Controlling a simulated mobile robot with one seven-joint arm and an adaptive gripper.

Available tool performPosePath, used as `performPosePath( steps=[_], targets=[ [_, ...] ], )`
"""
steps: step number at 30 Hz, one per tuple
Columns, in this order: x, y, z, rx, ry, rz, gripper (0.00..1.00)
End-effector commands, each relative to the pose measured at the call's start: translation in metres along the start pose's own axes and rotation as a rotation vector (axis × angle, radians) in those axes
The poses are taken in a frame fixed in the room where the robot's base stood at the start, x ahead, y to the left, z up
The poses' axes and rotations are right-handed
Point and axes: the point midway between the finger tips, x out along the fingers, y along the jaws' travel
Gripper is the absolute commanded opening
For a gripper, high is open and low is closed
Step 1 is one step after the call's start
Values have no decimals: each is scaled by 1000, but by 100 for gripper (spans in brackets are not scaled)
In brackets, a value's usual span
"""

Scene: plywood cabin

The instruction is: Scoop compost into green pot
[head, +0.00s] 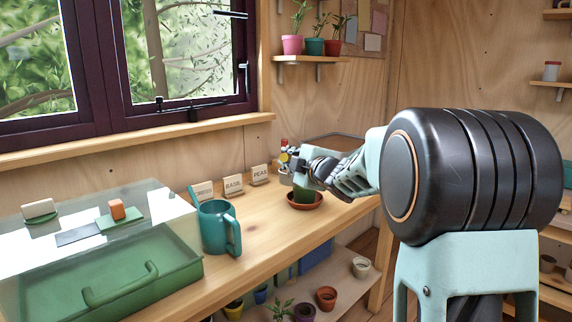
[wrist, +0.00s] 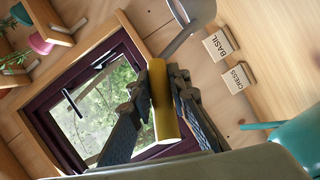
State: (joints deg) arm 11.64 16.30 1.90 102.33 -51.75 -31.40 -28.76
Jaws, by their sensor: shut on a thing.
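My gripper (head: 300,168) is above the far part of the wooden bench, shut on the yellow handle (wrist: 163,105) of a tool in the wrist view. A grey scoop-like head (wrist: 188,22) extends beyond the handle, partly cut off by the frame edge. A small green pot (head: 304,194) stands in a terracotta saucer (head: 306,203) on the bench, just below my gripper in the head view. I cannot make out compost in either view or tell whether the scoop holds any.
Labelled seed cards (head: 233,187) stand behind. A green case with a clear lid (head: 120,275) fills the bench's left. A shallow tray (head: 333,138) lies partly hidden behind my arm. Pots sit on a lower shelf (head: 340,285).

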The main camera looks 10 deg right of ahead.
Motion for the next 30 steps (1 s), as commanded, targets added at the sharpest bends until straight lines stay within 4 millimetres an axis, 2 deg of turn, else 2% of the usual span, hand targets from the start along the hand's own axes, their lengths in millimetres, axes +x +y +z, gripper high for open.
performPosePath(
  steps=[11,30],
  targets=[
    [-1,0,0,-2,0,3,0],
    [-1,16,5,99,3,-23,0]
  ],
)
